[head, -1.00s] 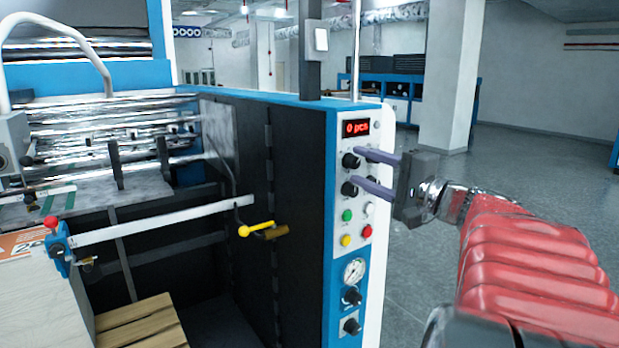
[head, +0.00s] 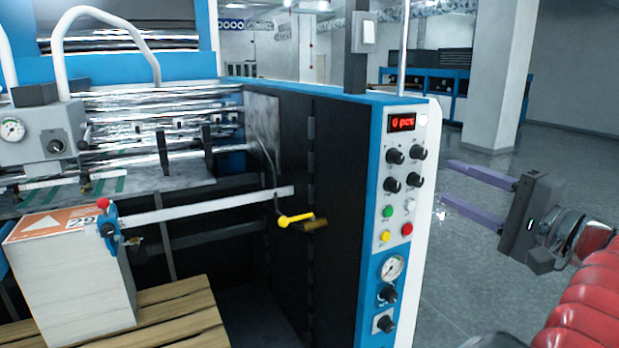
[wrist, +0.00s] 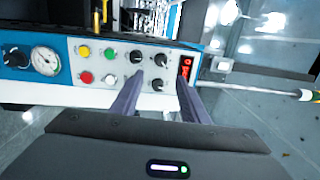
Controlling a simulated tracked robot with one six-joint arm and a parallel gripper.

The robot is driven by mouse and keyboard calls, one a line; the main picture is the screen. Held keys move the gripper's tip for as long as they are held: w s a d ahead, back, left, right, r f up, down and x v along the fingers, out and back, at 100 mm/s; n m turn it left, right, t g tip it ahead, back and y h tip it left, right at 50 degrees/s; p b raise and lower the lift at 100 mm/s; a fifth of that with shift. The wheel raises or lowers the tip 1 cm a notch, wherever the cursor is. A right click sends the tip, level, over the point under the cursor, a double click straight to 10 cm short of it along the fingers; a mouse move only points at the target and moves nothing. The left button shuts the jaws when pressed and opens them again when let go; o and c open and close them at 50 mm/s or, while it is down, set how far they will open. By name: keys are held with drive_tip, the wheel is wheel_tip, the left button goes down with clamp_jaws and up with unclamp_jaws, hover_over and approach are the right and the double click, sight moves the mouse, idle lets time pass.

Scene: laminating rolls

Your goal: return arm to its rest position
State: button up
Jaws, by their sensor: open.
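My gripper (head: 475,192) is at the right in the head view, right of the machine's control panel (head: 399,185). Its two purple-grey fingers are apart, with nothing between them, and point left toward the panel. A gap of floor shows between the fingertips and the panel's white edge. In the wrist view my gripper (wrist: 158,88) is seen from behind, its fingers spread in front of the panel (wrist: 100,70). My red-sleeved arm fills the lower right corner of the head view.
The panel bears black knobs, coloured buttons, a gauge (head: 391,267) and a red display (head: 401,122). A paper stack (head: 70,280) stands on a wooden pallet (head: 180,315) at the left. A pillar (head: 498,80) stands behind. Grey floor (head: 570,165) is clear at the right.

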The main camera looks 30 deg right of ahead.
drive_tip(key=shift+s, duration=0.65)
